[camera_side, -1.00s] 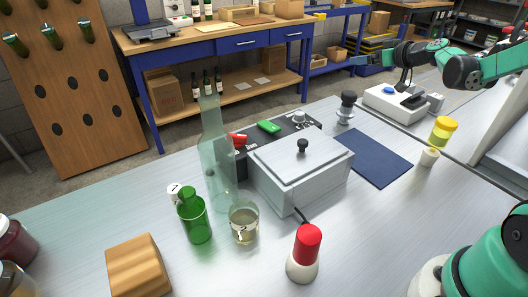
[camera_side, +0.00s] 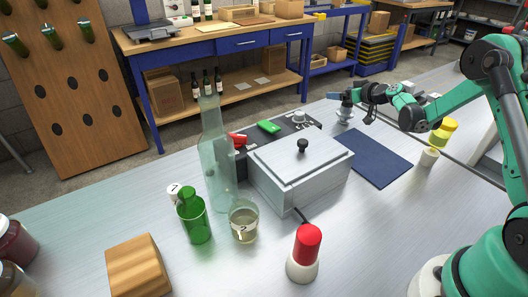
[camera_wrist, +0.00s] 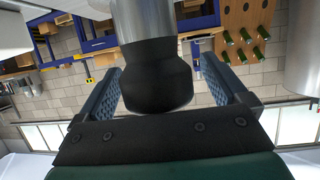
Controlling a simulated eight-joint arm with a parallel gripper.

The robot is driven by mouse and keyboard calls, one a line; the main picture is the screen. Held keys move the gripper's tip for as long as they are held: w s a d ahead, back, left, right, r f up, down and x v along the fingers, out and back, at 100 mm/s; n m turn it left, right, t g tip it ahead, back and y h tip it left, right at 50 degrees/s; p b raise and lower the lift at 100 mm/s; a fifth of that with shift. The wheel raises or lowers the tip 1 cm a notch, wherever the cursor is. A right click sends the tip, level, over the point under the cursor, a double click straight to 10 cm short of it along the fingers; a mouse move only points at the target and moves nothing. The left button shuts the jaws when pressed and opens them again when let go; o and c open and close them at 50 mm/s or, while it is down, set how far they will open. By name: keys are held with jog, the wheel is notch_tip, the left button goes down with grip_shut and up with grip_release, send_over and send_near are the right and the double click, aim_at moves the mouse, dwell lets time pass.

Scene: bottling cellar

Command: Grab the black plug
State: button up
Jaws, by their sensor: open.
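The black plug, a dark cap on a metal body, stands at the back of the bench beside the dark blue mat in the side view; its metal body (camera_side: 344,113) shows there, while its top is partly hidden by my gripper (camera_side: 354,103). In the wrist view the black plug (camera_wrist: 157,78) is large and lies between my two blue ribbed fingers. My gripper is open around it, with a gap visible at each side. Whether either finger touches it I cannot tell.
The blue mat (camera_side: 370,157) lies in front of the plug. A grey lidded box (camera_side: 300,168) and a black panel with a green switch (camera_side: 268,127) are left of it. A yellow-capped jar (camera_side: 438,137) and a pale cylinder (camera_side: 429,157) stand right. Glass bottles and a tumbler stand further left.

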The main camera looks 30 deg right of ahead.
grip_shut()
jog(key=shift+r, duration=0.15)
